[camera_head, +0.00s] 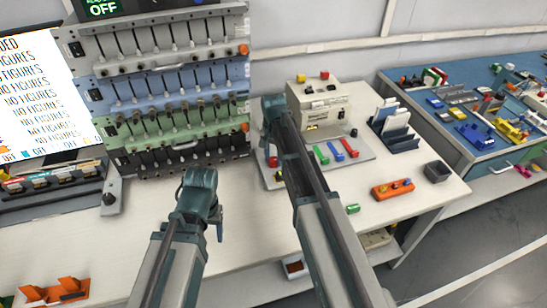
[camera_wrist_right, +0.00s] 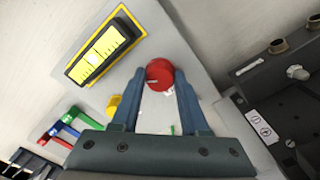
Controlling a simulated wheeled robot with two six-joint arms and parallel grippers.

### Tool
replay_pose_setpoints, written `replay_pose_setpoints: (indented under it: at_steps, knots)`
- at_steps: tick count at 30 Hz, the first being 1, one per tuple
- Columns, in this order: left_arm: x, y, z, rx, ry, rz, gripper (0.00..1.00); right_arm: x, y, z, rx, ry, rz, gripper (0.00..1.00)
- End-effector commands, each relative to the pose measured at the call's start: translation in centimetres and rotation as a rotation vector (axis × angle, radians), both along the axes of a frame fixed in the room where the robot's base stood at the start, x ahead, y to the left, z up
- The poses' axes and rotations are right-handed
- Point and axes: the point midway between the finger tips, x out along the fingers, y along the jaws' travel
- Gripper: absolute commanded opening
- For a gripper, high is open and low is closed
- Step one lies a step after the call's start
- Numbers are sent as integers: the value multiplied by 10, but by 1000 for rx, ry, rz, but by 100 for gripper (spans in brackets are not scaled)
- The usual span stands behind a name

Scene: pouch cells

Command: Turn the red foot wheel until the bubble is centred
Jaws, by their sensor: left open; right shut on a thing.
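The red foot wheel (camera_wrist_right: 159,74) is a round red knob on a grey plate (camera_wrist_right: 155,25) in the right wrist view. My right gripper (camera_wrist_right: 156,84) is shut on it, with a blue-grey finger on each side. The level vial (camera_wrist_right: 103,50) is yellow with dark marks in a black and yellow frame, left of the wheel. A pale patch, seemingly the bubble (camera_wrist_right: 94,60), lies near the vial's middle, perhaps slightly to the lower left; its exact offset is unclear. In the head view my right arm hides the wheel area. My left gripper (camera_head: 200,192) is open and empty above the table.
Green, blue and red bars (camera_head: 336,151) lie on the plate, beside a cream box (camera_head: 318,105). A rack of channels (camera_head: 165,85) stands at the back left. An orange block (camera_head: 393,189) and dark bin (camera_head: 437,171) are at right. Orange holders (camera_head: 55,290) are at front left.

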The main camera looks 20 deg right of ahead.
Motion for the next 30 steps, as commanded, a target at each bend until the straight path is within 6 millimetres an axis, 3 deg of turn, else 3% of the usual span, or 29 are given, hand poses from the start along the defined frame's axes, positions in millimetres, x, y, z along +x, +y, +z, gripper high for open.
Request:
replay_pose_setpoints:
  at_steps: [6, 7, 12, 23, 30]
  knots:
    - [0, 0, 0, 0, 0, 0, 64, 0, 0, 0, 0, 0, 1, 0]
    - [0, 0, 0, 0, 0, 0, 64, 0, 0, 0, 0, 0, 1, 48]
    - [0, 0, 0, 0, 0, 0, 64, 0, 0, 0, 0, 0, 1, 74]
    - [0, 0, 2, 0, 0, 0, 64, 0, 0, 2, 0, 0, 2, 74]
    - [0, 0, 19, 0, 0, 0, 64, 0, 0, 19, 0, 0, 2, 74]
